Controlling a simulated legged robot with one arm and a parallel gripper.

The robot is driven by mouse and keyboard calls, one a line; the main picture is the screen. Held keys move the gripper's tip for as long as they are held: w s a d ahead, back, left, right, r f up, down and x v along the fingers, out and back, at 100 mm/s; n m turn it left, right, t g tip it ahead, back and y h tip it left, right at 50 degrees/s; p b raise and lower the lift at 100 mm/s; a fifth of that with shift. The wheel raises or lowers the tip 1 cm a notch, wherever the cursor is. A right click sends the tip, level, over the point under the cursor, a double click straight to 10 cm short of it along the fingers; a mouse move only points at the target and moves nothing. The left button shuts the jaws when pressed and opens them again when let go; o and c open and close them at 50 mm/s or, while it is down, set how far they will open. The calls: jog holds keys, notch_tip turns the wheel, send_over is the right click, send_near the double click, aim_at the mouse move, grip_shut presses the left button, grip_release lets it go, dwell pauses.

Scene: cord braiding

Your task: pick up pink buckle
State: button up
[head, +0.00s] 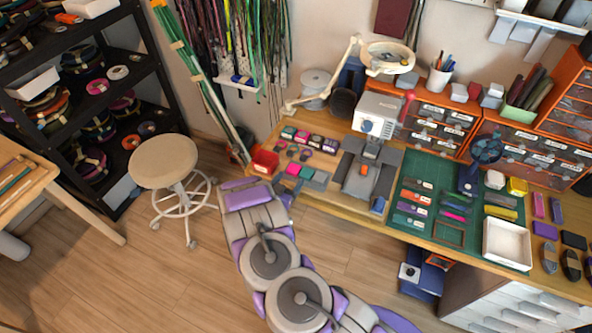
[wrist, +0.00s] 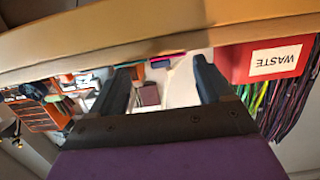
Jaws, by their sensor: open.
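A small flat pink piece (head: 293,169), which may be the pink buckle, lies near the left front of the wooden workbench (head: 330,203), beside a teal piece (head: 307,173). Its shape is too small to tell. A thin pink patch (wrist: 158,63) shows at the bench edge in the wrist view, between my fingers; I cannot tell if it is the same piece. My gripper (wrist: 160,68) is open and empty, its two dark fingers spread apart toward the bench edge. In the head view my purple and grey arm is at the bench's left front corner, and its fingers are hard to make out.
A red waste bin (head: 264,162) stands at the bench's left end; it also shows in the wrist view (wrist: 268,62). A grey-and-orange device (head: 361,175) and a green mat (head: 424,185) are farther right. A stool (head: 164,162) stands left on open floor.

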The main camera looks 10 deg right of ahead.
aim_at(292, 173)
jog(key=shift+w+a, duration=0.2)
jog(key=shift+a, duration=0.1)
jog(key=shift+w+a+f, duration=0.15)
jog(key=shift+w, duration=0.15)
jog(key=x, duration=0.2)
jog(key=b+x, duration=0.1)
jog(key=x, duration=0.1)
jog(key=shift+w+d, duration=0.15)
jog(key=shift+d, duration=0.5)
jog(key=shift+a, duration=0.75)
jog(key=c, duration=0.6)
jog(key=shift+d, duration=0.5)
jog(key=c, duration=0.5)
jog(key=shift+a, duration=0.1)
